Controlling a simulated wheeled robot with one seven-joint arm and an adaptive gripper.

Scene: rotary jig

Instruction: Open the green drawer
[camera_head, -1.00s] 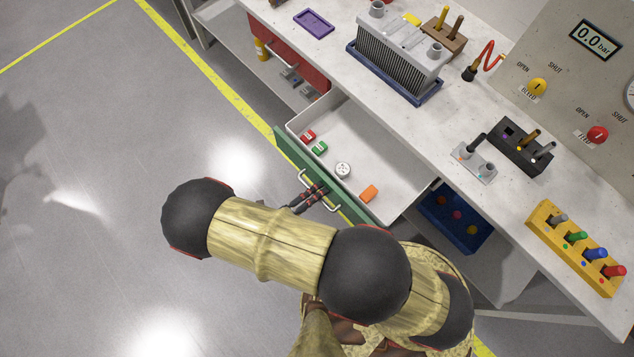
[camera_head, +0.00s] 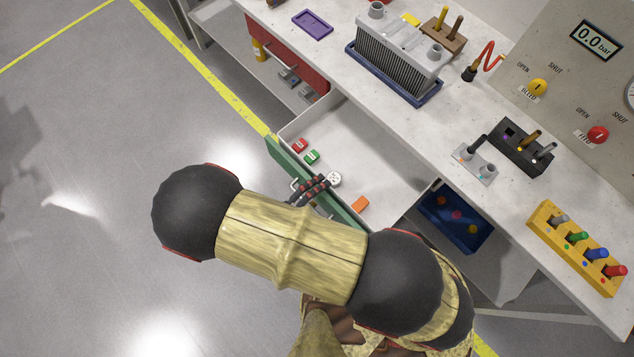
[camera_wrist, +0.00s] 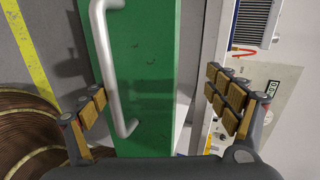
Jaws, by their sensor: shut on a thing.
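The green drawer (camera_head: 287,163) stands pulled well out from under the workbench. Its white interior shows in the head view. My gripper (camera_head: 313,188) is at the drawer's front edge. In the wrist view, my gripper (camera_wrist: 158,100) is shut on the drawer, its fingers on either side of the green front (camera_wrist: 150,75) and the grey bar handle (camera_wrist: 112,85). Its exact contact is hard to see. In the head view my arm hides part of the front and most of the handle (camera_head: 294,186).
The drawer holds a red block (camera_head: 299,145), a green block (camera_head: 312,157), an orange block (camera_head: 360,204) and a white round piece (camera_head: 334,179). A blue bin (camera_head: 428,220) sits below the bench right of it. The floor left of the drawer is clear.

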